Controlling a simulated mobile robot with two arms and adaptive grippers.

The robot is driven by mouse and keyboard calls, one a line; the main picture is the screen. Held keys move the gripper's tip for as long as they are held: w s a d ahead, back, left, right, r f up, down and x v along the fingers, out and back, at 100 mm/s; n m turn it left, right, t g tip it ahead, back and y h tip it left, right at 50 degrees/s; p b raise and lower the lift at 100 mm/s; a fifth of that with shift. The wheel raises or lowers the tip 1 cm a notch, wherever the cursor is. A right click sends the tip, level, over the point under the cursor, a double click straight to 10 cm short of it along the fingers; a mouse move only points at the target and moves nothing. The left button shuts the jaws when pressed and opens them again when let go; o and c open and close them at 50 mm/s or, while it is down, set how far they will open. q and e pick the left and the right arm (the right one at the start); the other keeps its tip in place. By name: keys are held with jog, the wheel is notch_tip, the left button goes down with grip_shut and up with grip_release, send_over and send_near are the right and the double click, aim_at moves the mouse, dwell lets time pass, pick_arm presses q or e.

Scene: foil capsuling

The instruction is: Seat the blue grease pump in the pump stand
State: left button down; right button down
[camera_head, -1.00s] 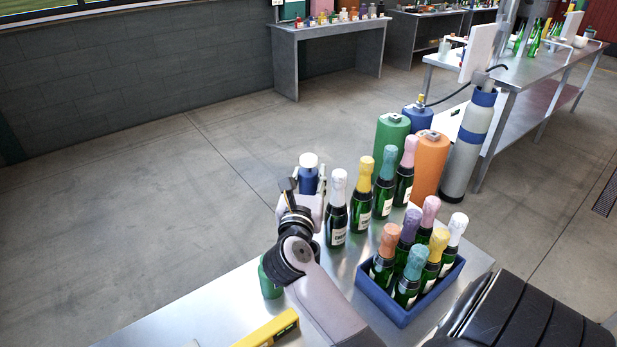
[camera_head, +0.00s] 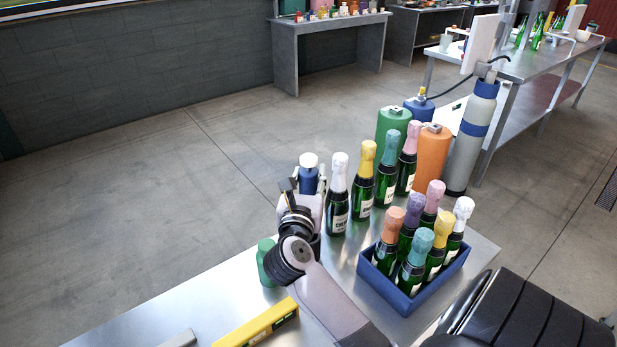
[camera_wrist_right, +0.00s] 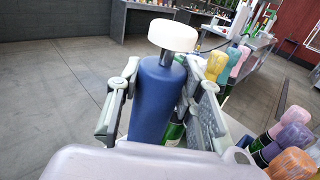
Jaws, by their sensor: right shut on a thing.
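The blue grease pump (camera_head: 309,182), a blue cylinder with a white cap, is upright in my right gripper (camera_head: 306,187), left of the white-topped bottle. In the right wrist view the pump (camera_wrist_right: 153,100) stands between the two fingers of the right gripper (camera_wrist_right: 160,85), which is shut on it. The pump's lower end is hidden by the gripper and wrist. I cannot make out the pump stand. A dark round edge shows beside my wrist, mostly hidden, and I cannot tell what it is. My left gripper is not in view.
A row of foil-topped bottles (camera_head: 362,190) stands close right of the pump. A blue crate (camera_head: 385,284) of bottles is nearer. A green object (camera_head: 266,262) sits left of my wrist, and a yellow bar (camera_head: 257,325) lies in front. The bench's left part (camera_head: 190,300) is mostly bare.

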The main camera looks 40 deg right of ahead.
jog(key=shift+f+b, duration=4.25)
jog(key=shift+f, duration=1.1)
jog(key=c, duration=1)
grip_release()
jog(key=shift+f, duration=0.1)
jog(key=shift+s+a, duration=0.15)
jog(key=shift+a, duration=0.05)
jog(key=v, duration=1.1)
jog(key=shift+s+a, duration=0.2)
jog(key=shift+a, duration=0.1)
